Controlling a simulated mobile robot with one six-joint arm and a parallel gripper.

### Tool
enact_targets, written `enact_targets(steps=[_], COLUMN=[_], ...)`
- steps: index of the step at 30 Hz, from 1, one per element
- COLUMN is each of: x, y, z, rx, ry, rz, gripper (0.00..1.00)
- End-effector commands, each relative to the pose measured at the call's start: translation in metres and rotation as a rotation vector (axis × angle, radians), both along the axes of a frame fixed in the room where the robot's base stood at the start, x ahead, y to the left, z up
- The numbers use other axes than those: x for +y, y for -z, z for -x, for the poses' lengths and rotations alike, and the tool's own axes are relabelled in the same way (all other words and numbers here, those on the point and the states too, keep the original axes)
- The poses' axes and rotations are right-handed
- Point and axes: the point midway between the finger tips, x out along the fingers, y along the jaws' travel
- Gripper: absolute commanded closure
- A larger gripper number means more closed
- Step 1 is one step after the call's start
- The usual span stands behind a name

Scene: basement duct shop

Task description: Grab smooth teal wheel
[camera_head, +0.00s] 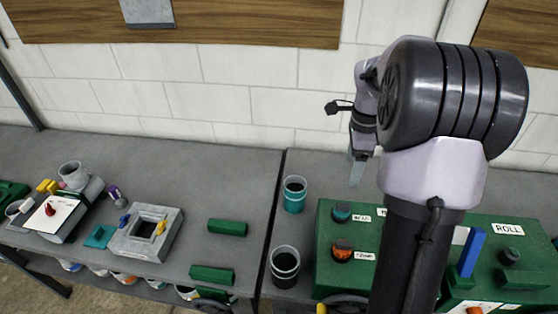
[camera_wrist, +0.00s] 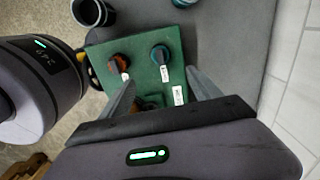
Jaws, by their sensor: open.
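A round teal wheel-like knob (camera_head: 342,212) sits on the green machine box, above an orange one (camera_head: 342,247). In the wrist view the teal knob (camera_wrist: 160,54) lies just beyond my fingertips, with the orange knob (camera_wrist: 118,63) to its left. Whether the teal one is smooth is too small to tell. My gripper (camera_wrist: 160,78) is open and empty, its two fingers spread apart above the box. In the head view my gripper (camera_head: 357,170) hangs above the back left of the box, apart from the knobs; one finger shows.
The green box (camera_head: 329,285) carries labels and a blue lever (camera_head: 471,252). A teal-and-dark cup (camera_head: 294,195) and a dark cup (camera_head: 285,266) stand left of it. Green blocks (camera_head: 228,226) and a grey square frame (camera_head: 148,235) lie farther left. My arm hides part of the box.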

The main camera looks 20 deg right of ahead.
Motion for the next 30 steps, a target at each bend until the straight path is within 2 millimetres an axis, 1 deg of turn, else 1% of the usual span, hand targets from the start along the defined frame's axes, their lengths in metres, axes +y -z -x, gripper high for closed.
enact_targets(steps=[2,5,6,9,12,15,17,24,27,30], x=[-0.006,-0.006,-0.006,-0.005,-0.005,-0.005,-0.005,-0.006,-0.006,-0.006], y=[0.009,0.038,0.051,0.082,0.107,0.122,0.127,0.171,0.179,0.179], z=[0.0,0.001,0.001,0.001,0.001,0.001,0.0,-0.001,-0.001,-0.001], rx=[0.011,0.013,0.014,0.014,0.012,0.01,0.01,0.01,0.009,0.008], ry=[0.03,0.033,0.032,0.03,0.03,0.028,0.029,0.028,0.028,0.028], rz=[-0.003,-0.005,-0.005,-0.006,-0.005,-0.004,-0.004,-0.004,-0.003,-0.002], gripper=[0.27,0.27,0.27,0.27,0.27,0.27,0.27,0.27,0.27,0.27])
